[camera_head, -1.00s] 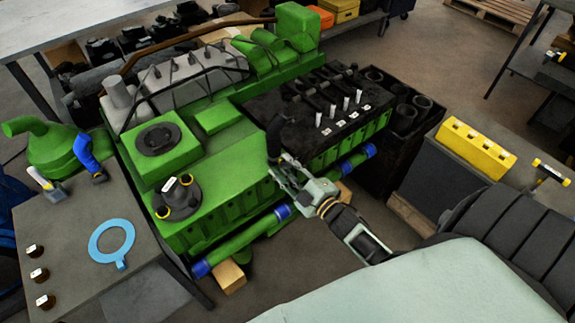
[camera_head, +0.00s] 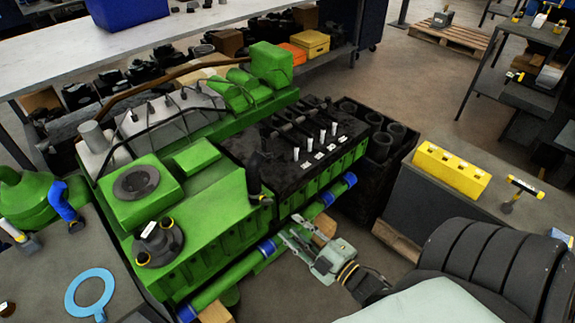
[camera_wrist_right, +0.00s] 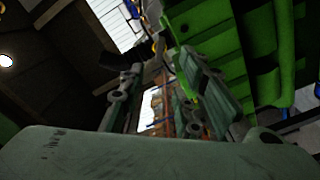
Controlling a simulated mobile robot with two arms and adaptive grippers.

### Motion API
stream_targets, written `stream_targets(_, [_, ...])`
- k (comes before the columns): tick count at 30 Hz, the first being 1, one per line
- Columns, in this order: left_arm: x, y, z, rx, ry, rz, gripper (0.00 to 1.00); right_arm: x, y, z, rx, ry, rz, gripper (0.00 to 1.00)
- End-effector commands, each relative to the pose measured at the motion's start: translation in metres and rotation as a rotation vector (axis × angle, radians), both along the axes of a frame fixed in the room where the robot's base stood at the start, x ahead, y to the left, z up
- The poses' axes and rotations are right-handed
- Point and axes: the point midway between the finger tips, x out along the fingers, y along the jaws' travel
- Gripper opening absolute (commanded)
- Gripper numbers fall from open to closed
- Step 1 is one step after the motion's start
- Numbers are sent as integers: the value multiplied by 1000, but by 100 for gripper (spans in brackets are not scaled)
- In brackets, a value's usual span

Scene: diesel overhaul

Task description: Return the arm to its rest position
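My right gripper (camera_head: 292,230) is beside the near long side of the green engine (camera_head: 220,190), just off the green pipe with blue bands. In the right wrist view its two fingers (camera_wrist_right: 163,88) stand apart with nothing held between them. A black curved hose (camera_head: 254,180) stands up at the engine's near edge, a little left of and behind the gripper, apart from it. My left gripper is out of view.
A yellow block (camera_head: 452,170) sits on a grey cabinet to the right. A black crate (camera_head: 350,160) with cylinders stands behind. A bench at left holds a blue ring (camera_head: 70,296). Bare floor shows around the gripper's right side.

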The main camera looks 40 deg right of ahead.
Motion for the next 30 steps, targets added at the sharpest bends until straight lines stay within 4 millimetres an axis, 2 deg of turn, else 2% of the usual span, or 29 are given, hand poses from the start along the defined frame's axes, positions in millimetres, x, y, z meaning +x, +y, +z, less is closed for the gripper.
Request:
stream_targets(20, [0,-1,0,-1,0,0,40,-5,0,-2,4,6,-2,30])
stream_targets(23, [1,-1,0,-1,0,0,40,-7,0,-24,38,57,-19,30])
stream_targets(25, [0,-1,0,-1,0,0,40,-11,1,-56,88,134,-44,30])
stream_targets(29, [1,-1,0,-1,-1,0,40,-34,9,-143,218,352,-115,30])
stream_targets(30, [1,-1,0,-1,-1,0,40,-45,14,-172,261,429,-142,30])
